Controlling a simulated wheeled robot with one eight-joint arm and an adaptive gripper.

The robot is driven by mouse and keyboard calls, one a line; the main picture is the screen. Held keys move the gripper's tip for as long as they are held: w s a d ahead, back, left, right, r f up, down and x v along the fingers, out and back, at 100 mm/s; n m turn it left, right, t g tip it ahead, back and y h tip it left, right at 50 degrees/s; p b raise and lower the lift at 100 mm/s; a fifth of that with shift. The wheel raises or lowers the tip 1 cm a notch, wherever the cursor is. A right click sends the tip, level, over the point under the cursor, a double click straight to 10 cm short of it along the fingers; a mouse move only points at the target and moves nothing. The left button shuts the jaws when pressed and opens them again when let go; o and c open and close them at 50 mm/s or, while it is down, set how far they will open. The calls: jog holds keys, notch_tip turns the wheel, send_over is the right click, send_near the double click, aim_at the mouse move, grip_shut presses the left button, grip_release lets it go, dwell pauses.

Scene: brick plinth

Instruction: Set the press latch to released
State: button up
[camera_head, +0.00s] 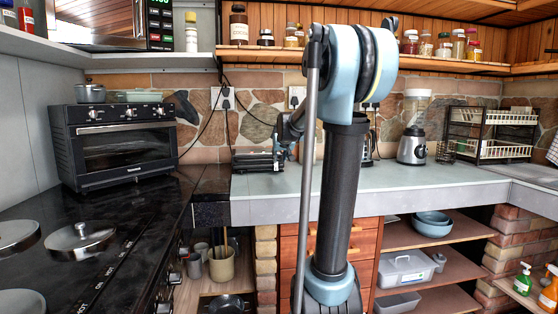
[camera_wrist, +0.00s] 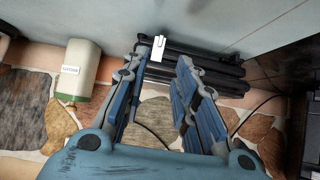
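The black press (camera_head: 258,161) stands on the counter against the stone wall, partly behind my gripper. In the wrist view the press (camera_wrist: 205,68) shows as dark ribbed bars beyond my fingertips. A small pale piece (camera_wrist: 158,47), which looks like its latch, stands out on its edge, near the left fingertip. I cannot tell the latch's setting. My gripper (camera_wrist: 160,68) is open, with a clear gap between its two blue-grey fingers and nothing held. In the head view my gripper (camera_head: 284,147) is small, just right of the press; contact cannot be made out.
A black toaster oven (camera_head: 122,142) stands to the left beside the dark hob (camera_head: 105,238). A blender (camera_head: 412,145) and a dish rack (camera_head: 490,135) stand to the right. A shelf of jars (camera_head: 265,50) hangs above. The pale counter (camera_head: 385,182) is clear in front.

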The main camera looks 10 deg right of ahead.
jog(key=t, duration=0.3)
send_near(277, 167)
jog(key=shift+x, duration=4.75)
jog(key=shift+f, duration=0.1)
grip_shut()
